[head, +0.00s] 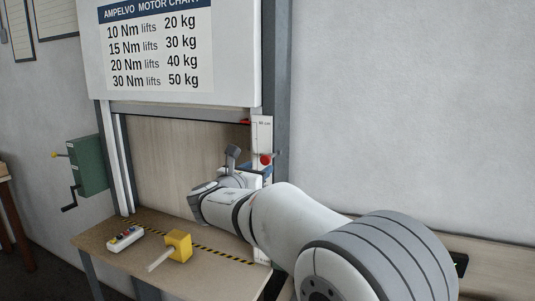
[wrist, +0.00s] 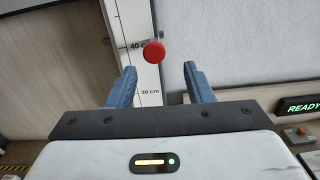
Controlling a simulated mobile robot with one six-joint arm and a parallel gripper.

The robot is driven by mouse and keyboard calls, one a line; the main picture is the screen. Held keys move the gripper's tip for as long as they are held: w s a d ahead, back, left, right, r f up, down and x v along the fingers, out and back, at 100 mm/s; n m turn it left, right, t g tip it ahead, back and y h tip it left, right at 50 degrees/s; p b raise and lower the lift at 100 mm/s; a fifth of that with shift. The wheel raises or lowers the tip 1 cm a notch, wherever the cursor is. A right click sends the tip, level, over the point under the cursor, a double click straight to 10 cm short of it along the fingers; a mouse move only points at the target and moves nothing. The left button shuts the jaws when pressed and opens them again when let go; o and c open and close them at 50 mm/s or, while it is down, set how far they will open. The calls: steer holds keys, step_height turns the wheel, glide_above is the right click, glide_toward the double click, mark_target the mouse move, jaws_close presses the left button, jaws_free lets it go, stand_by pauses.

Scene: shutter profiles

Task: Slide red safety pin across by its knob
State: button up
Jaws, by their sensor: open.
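The red knob (head: 266,159) of the safety pin stands out in front of the white centimetre scale strip (head: 262,135) on the right post of the shutter frame. In the wrist view the round knob (wrist: 154,52) shows just beyond the fingertips, between the 30 and 40 cm marks and nearer 40. My gripper (wrist: 160,68) is open and empty, with one blue finger to each side of the knob's line and the knob slightly left of centre. In the head view my gripper is mostly hidden behind my arm; a bit of blue finger shows below the knob. The pin's shaft is hidden.
A green crank box (head: 88,165) hangs at left. The raised white shutter (head: 175,90) carries a chart. A READY display (wrist: 300,106) is at right.

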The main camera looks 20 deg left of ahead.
mark_target(264, 160)
steer(key=w+p, duration=0.2)
steer(key=w, duration=0.5)
steer(key=shift+w+a+r, duration=0.1)
steer(key=shift+w+r, duration=0.05)
steer(key=shift+w, duration=0.2)
jaws_close()
